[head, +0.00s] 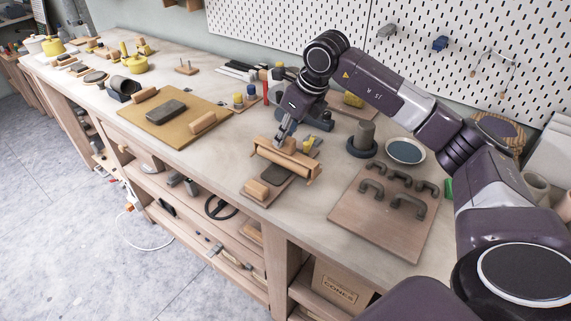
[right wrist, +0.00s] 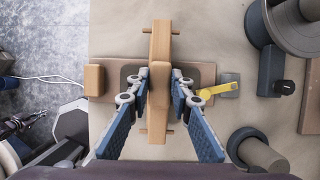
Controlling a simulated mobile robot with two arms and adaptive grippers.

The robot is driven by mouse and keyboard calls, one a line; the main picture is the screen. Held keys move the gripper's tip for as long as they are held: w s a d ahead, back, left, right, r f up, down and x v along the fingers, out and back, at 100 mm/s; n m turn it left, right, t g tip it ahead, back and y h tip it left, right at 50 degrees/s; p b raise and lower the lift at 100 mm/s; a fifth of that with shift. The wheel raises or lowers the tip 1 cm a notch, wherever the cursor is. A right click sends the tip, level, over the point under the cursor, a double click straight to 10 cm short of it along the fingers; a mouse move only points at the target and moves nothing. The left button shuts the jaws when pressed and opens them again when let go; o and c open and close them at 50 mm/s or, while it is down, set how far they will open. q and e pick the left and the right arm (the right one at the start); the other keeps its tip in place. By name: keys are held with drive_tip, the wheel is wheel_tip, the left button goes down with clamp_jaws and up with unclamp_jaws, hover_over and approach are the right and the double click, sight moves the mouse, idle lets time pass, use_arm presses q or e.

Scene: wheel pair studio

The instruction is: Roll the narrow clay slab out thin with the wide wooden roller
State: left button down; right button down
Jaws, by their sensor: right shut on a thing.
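The wide wooden roller (head: 296,166) lies across a small board near the table's front edge. My right gripper (head: 281,144) is above it and shut on its raised middle grip. In the right wrist view the roller (right wrist: 160,40) runs up and down the picture, with the gripper (right wrist: 160,85) closed around the grip. A dark grey clay slab (head: 276,172) lies on the board under and beside the roller, partly hidden by it; it also shows in the right wrist view (right wrist: 129,73). I cannot tell its thickness. My left gripper is not in view.
A wooden block (head: 257,190) sits at the board's front end. A yellow tool (right wrist: 215,90) lies by the other end. A board with dark handles (head: 385,222) lies to the right, a tan board (head: 150,122) with another dark slab (head: 166,111) to the left.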

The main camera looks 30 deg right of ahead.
drive_tip(key=shift+s+a, duration=0.3)
drive_tip(key=shift+a, duration=0.4)
drive_tip(key=shift+f, duration=0.15)
drive_tip(key=a, duration=0.1)
drive_tip(key=s+a, duration=0.1)
drive_tip(key=a, duration=0.1)
drive_tip(key=shift+s, duration=0.15)
idle(0.4)
drive_tip(key=shift+w+d+f+b, duration=0.15)
drive_tip(key=shift+w+d, duration=0.3)
drive_tip(key=shift+d, duration=0.65)
drive_tip(key=shift+w+d+r+b, duration=0.15)
drive_tip(key=shift+w+d, duration=0.25)
drive_tip(key=shift+d, duration=0.65)
drive_tip(key=shift+f, duration=0.1)
